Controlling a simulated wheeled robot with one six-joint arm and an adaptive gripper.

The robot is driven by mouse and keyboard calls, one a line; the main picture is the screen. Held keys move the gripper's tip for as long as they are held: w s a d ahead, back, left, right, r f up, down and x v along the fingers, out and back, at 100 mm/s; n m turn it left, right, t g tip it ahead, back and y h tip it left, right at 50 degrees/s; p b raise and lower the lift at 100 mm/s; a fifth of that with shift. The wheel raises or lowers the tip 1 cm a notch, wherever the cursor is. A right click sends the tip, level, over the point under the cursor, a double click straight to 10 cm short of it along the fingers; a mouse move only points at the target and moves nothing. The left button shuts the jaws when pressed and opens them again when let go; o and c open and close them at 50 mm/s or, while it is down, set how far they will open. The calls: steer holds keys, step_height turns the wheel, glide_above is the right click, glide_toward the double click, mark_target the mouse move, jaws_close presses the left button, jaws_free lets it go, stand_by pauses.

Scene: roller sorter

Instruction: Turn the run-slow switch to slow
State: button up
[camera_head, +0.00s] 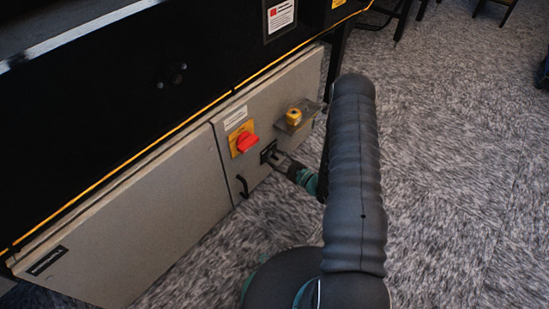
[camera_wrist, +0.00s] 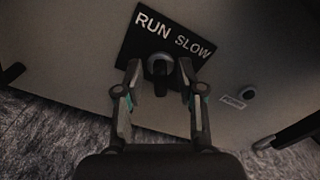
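The run-slow switch (camera_wrist: 160,67) is a dark knob with a grey collar on a black plate (camera_wrist: 133,47) lettered RUN and SLOW. In the wrist view the plate is at the top middle, tilted. My gripper (camera_wrist: 158,75) is open, with one finger on each side of the knob. I cannot tell whether the fingers touch it. In the head view my gripper (camera_head: 278,163) reaches the black plate (camera_head: 267,151) on the grey cabinet front; the knob itself is too small to make out there.
A red rotary switch (camera_head: 247,142) on a yellow plate is left of the black plate. A yellow knob (camera_head: 293,116) sits above right on a bracket. A black handle (camera_head: 243,186) is below. In the wrist view, a small round fitting (camera_wrist: 248,91) and label are at right.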

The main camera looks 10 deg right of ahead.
steer(key=shift+w+a, duration=0.15)
steer(key=shift+w, duration=0.05)
jaws_close()
steer(key=shift+m, duration=0.3)
steer(key=m, duration=0.5)
steer(key=shift+b, duration=0.4)
steer(key=m, duration=0.6)
steer(key=shift+m, duration=0.3)
